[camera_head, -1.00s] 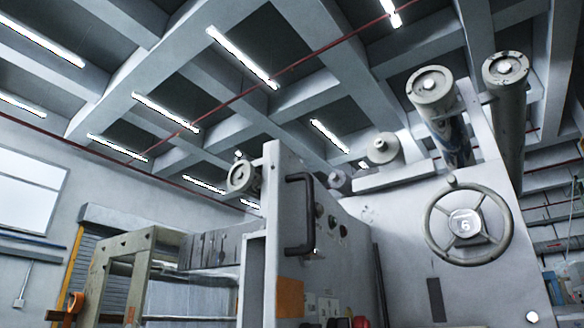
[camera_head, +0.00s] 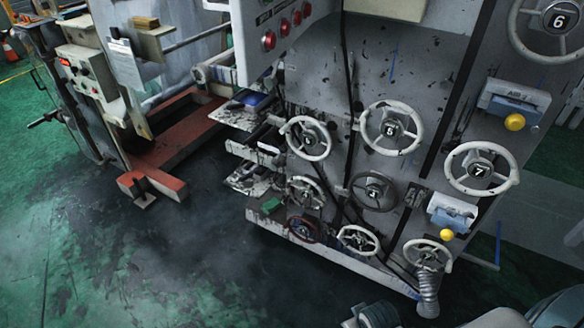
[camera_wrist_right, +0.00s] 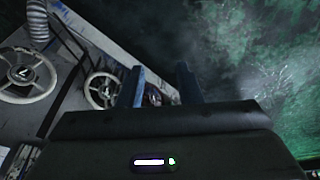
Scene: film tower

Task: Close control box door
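The lower part of a light grey box (camera_head: 248,45) with several red buttons shows at the top of the head view. Its upper part is cut off, and no door or door handle can be made out now. My right gripper (camera_wrist_right: 160,70) shows in the right wrist view with its two blue fingers apart and nothing between them. Beyond it are handwheels and the dark green floor, so it is away from the box. My left gripper is in neither current view.
A machine panel with several white handwheels (camera_head: 390,128) and yellow knobs (camera_head: 514,122) fills the right of the head view. A red-brown steel base (camera_head: 175,135) stands at the left. The green floor (camera_head: 120,255) at the lower left is clear.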

